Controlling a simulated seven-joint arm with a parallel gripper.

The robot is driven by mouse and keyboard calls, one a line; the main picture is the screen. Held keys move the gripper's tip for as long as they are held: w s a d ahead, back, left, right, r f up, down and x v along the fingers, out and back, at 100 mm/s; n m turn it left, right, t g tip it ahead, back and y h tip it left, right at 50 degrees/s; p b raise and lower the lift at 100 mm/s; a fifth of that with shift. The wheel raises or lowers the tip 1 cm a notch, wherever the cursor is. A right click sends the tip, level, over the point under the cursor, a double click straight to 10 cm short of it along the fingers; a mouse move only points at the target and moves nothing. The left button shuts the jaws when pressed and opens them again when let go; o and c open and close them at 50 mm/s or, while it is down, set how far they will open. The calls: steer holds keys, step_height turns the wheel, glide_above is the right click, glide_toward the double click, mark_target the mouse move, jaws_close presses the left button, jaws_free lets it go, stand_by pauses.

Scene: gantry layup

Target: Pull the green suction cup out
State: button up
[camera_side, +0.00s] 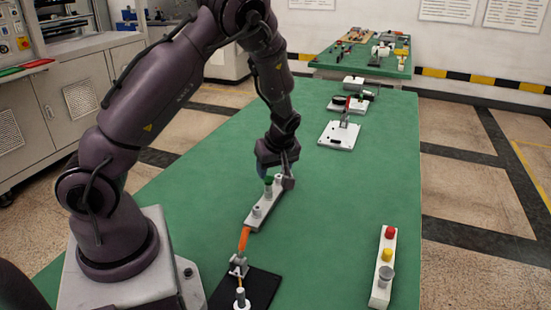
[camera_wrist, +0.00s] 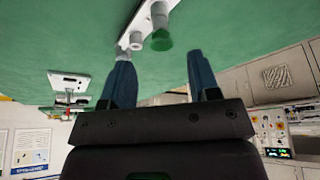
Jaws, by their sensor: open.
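The green suction cup (camera_side: 268,181) stands at the far end of a light grey bar-shaped holder (camera_side: 262,211), which has several grey posts or sockets. In the wrist view the green cup (camera_wrist: 161,40) shows between the lines of the two fingers, just past their tips, beside a grey post. My gripper (camera_side: 277,178) is open and empty over that end of the holder. In the wrist view my gripper (camera_wrist: 158,53) has its fingers well apart. In the side view it partly hides the cup, and I cannot tell whether a finger touches anything.
A second holder (camera_side: 381,280) with red, yellow and grey cups stands at the right. An orange-handled tool (camera_side: 244,240) and a black plate (camera_side: 258,290) lie near the front. A white fixture (camera_side: 339,136) is behind. The green table is clear between.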

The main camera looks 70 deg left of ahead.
mark_target(268, 178)
steer(key=x, duration=0.8)
steer(key=shift+a+f, duration=0.1)
steer(key=shift+f, duration=0.3)
steer(key=shift+c, duration=0.5)
steer(key=c, duration=0.9)
steer(key=shift+r, duration=0.15)
steer(key=shift+r, duration=1.65)
steer(key=shift+r, duration=1.7)
